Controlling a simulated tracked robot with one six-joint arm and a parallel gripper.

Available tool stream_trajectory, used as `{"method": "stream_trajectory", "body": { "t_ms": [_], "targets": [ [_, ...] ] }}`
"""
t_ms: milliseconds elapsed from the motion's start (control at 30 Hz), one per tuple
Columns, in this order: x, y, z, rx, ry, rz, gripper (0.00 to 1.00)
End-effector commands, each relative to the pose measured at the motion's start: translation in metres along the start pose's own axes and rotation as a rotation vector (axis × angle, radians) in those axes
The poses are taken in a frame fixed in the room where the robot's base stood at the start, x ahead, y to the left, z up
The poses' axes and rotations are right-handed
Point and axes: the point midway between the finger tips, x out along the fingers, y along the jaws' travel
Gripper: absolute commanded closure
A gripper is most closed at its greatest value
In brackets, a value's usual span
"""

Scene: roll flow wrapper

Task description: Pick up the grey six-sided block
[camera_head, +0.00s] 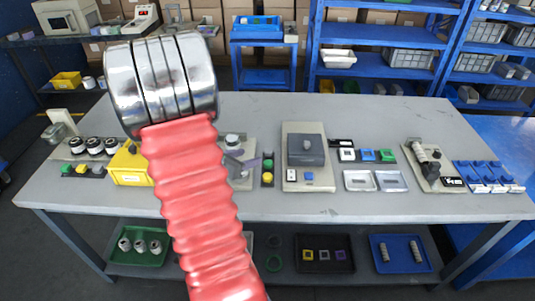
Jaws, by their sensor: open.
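I cannot pick out the grey six-sided block with certainty. A row of small blocks (82,169), green, yellow and a paler one, lies at the left of the grey table (270,203); their shapes are too small to tell. A small greyish piece (324,255) sits between a yellow and a purple one in the black tray on the lower shelf. My red ribbed arm, with a shiny metal ringed part at its upper end, rises in front of the left half of the table and hides part of it. My gripper does not show.
Green (138,257), black (302,273) and blue (399,266) trays lie below. The table's rear middle is fairly clear.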

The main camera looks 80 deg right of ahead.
Motion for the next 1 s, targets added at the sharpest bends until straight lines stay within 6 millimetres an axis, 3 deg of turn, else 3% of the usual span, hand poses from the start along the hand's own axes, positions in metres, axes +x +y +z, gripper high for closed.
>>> {"method": "stream_trajectory", "body": {
  "t_ms": [367,800,1000],
  "targets": [
    [0.007,0.000,0.001,0.005,0.000,-0.003,0.52],
    [0.068,-0.001,0.000,0.004,0.001,-0.004,0.52],
    [0.085,0.000,0.000,0.005,0.001,-0.002,0.52]
  ]
}}
